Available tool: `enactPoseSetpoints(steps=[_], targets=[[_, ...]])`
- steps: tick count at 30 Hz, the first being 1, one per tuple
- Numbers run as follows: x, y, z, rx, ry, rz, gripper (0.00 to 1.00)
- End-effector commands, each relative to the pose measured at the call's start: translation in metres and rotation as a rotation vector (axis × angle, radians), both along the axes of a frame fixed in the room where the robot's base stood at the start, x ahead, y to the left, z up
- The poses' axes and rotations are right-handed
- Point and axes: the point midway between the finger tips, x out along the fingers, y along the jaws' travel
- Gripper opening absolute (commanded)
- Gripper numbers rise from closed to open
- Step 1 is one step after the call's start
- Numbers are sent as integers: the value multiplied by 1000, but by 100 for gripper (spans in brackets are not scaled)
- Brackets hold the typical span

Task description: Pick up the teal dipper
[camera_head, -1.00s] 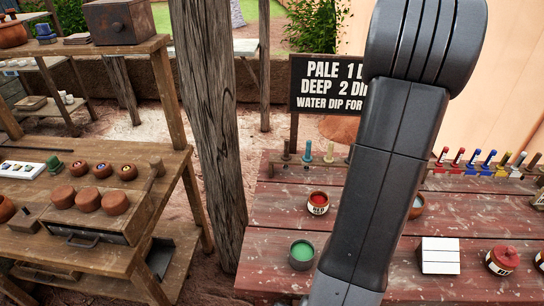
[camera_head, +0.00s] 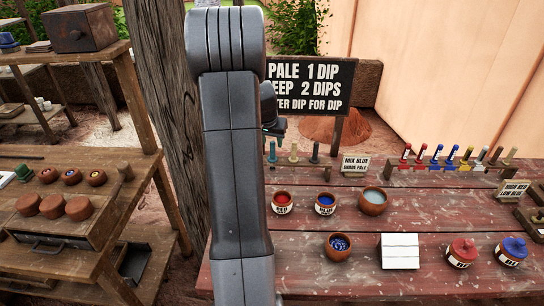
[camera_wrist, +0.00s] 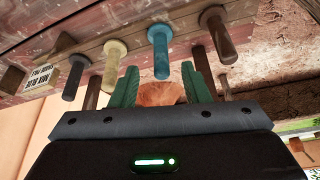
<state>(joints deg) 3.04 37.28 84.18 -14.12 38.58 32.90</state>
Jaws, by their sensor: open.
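The teal dipper (camera_wrist: 160,52) hangs in a wooden rack in the wrist view, between a cream dipper (camera_wrist: 114,66) and a brown dipper (camera_wrist: 216,35). My gripper (camera_wrist: 159,80) is open, its two green fingers apart and empty. The teal dipper's end shows between the fingertips in this view; I see no contact. In the head view the teal dipper (camera_head: 271,152) stands just right of my arm, with my gripper (camera_head: 274,129) close above it, partly hidden by the arm.
A grey-blue dipper (camera_head: 315,153) stands right of the cream one. A sign (camera_head: 312,86) rises behind the rack. Glaze bowls, including a blue one (camera_head: 325,204), and a white tile block (camera_head: 400,251) occupy the red table (camera_head: 300,277). A wooden post (camera_head: 165,110) stands left.

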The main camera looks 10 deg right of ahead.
Motion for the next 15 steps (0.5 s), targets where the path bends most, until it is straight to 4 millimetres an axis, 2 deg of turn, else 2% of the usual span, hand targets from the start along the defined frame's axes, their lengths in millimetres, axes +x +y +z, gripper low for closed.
enactPoseSetpoints(steps=[10, 15], targets=[[14, -5, -37, 1, 3, -1, 42], [18, -7, -46, 1, 0, 0, 42]])
